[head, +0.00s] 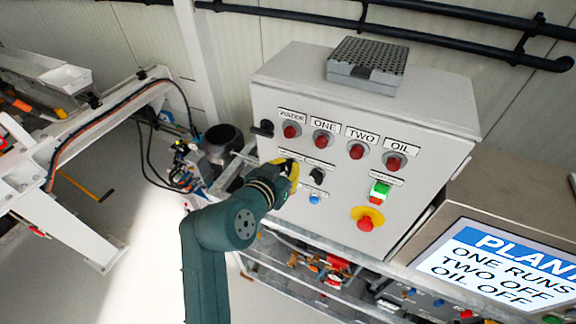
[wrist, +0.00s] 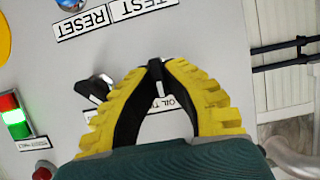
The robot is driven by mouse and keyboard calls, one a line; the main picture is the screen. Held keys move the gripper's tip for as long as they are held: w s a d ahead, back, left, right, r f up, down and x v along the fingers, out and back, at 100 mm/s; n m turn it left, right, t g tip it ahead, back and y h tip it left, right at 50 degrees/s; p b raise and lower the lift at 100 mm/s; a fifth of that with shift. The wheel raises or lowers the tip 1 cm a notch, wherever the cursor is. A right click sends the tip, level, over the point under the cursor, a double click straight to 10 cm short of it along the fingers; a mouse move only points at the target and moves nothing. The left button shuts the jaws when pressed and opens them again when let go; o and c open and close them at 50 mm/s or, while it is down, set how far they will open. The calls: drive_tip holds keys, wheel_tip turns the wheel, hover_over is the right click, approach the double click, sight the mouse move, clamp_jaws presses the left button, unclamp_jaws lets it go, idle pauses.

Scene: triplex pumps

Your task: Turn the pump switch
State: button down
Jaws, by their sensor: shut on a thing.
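My gripper (head: 291,168) has yellow, ridged fingers and stands at the left middle of the grey control panel (head: 282,222). In the wrist view my gripper (wrist: 156,66) has its tips together on a small black switch (wrist: 162,86) with a white mark. The fingers hide most of this switch, so its exact angle is unclear. A second black switch (wrist: 97,88) with a white pointer sits apart from the fingers; it also shows right of my gripper in the head view (head: 317,175). The label (wrist: 182,103) between the fingers is partly covered.
Red lamps marked WATER (head: 291,131), ONE, TWO and OIL cross the panel's top. A blue button (head: 314,199), a lit green-and-red switch (head: 379,192) and a red emergency stop (head: 365,223) are nearby. A screen (head: 490,267) reads ONE RUNS, TWO OFF, OIL OFF.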

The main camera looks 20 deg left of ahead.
drive_tip(key=n+h, duration=0.2)
drive_tip(key=n, duration=0.1)
drive_tip(key=shift+a+f+b, duration=0.15)
drive_tip(key=shift+f+b, duration=0.05)
drive_tip(key=shift+b, duration=0.15)
drive_tip(key=shift+n+h+b, duration=0.55)
drive_tip(key=shift+n+h, duration=0.55)
drive_tip(key=shift+n, duration=0.4)
drive_tip(key=c, duration=1.1)
unclamp_jaws()
drive_tip(key=shift+c, duration=0.2)
drive_tip(key=shift+r, duration=0.1)
drive_tip(key=v, duration=1.2)
drive_tip(key=shift+f, duration=0.3)
